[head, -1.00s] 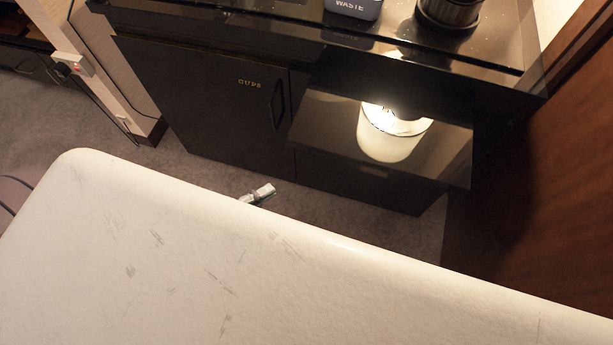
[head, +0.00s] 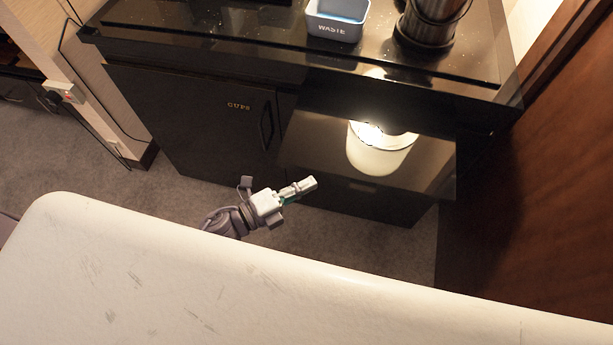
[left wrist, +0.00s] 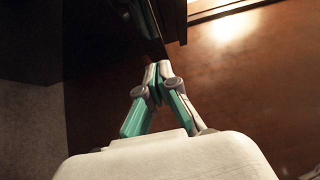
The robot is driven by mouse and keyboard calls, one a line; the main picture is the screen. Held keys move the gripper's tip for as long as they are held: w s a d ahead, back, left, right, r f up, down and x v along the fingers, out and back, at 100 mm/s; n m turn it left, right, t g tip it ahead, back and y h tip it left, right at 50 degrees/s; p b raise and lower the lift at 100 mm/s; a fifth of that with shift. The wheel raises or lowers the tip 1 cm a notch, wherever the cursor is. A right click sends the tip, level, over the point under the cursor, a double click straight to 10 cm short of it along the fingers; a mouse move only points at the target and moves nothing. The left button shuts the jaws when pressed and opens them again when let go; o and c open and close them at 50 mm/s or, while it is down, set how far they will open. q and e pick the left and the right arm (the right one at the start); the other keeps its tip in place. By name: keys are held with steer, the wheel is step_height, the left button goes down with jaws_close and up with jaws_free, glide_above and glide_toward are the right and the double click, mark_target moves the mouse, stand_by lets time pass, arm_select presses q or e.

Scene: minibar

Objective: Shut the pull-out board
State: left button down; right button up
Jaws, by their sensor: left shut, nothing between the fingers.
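The pull-out board (head: 315,142) is a glossy dark panel sticking out of the black cabinet, below the counter top. My left gripper (head: 312,183) is shut and empty, its tip pointing right, close to the board's front edge near the left corner in the head view. I cannot tell whether it touches the board. In the left wrist view the shut fingertips (left wrist: 157,70) are close to the end of a dark panel edge, probably the board. My right gripper is not in view.
A cupboard door marked CUPS (head: 200,125) is left, a wooden panel (head: 540,190) right.

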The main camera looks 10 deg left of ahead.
mark_target(327, 111)
arm_select(q)
steer(key=shift+w, duration=0.6)
steer(key=shift+w, duration=0.15)
steer(key=shift+w, duration=0.25)
steer(key=w+b, duration=0.6)
steer(key=w, duration=1.4)
steer(key=shift+f+b, duration=0.1)
steer(key=shift+b, duration=0.25)
steer(key=shift+w, duration=0.5)
steer(key=shift+s, duration=0.1)
